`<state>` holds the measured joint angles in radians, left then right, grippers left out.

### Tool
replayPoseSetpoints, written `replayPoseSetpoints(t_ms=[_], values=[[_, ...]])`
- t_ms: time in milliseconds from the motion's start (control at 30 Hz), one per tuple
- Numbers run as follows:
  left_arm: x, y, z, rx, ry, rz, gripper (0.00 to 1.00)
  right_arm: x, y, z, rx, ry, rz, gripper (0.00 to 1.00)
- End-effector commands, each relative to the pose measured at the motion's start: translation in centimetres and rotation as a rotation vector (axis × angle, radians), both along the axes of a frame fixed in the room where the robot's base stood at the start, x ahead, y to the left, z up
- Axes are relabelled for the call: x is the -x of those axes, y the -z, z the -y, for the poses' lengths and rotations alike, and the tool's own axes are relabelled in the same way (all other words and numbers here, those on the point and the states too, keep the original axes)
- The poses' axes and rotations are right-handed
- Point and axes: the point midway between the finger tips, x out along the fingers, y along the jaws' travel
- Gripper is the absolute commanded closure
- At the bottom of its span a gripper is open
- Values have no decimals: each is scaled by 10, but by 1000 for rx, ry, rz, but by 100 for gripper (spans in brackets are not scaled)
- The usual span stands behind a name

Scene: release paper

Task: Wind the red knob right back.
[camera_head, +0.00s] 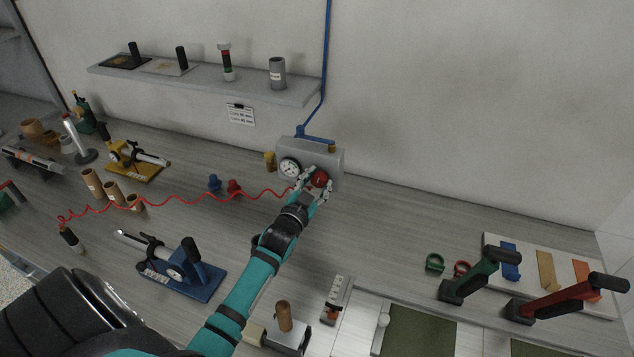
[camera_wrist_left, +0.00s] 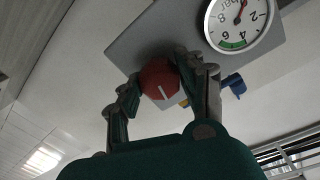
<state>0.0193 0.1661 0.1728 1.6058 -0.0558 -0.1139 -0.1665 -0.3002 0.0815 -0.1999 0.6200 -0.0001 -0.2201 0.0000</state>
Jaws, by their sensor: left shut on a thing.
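The red knob (camera_head: 320,178) sits on the front of a grey box (camera_head: 330,157) against the back wall, right of a round white gauge (camera_head: 289,168). My left gripper (camera_head: 314,186) reaches the box and is shut on the knob. In the left wrist view the knob (camera_wrist_left: 160,80) lies between both fingertips of my left gripper (camera_wrist_left: 158,85), and a white line shows on its face. The gauge (camera_wrist_left: 238,20) there has a red needle and a green band near 4 to 6. My right gripper is not in view.
A red coiled hose (camera_head: 180,198) runs left from near the box across the bench. A blue pipe (camera_head: 325,60) comes down the wall to the box. A blue clamp tool (camera_head: 180,268) stands left of my arm. Red (camera_head: 565,300) and green (camera_head: 475,275) levers stand at the right.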

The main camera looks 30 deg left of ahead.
Motion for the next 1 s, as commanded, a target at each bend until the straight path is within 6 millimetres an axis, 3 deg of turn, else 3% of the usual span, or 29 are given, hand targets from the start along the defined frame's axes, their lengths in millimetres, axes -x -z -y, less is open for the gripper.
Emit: replayPoseSetpoints(t_ms=[633, 667, 700, 833, 1000], values=[[0, 2, 0, 51, 0, 8, 93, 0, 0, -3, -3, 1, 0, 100], [0, 2, 0, 51, 0, 8, 59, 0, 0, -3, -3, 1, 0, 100], [0, 2, 0, 51, 0, 8, 53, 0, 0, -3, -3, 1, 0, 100], [0, 1, 0, 50, 0, 9, 38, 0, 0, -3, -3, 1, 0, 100], [0, 1, 0, 50, 0, 10, 38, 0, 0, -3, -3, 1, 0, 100]])
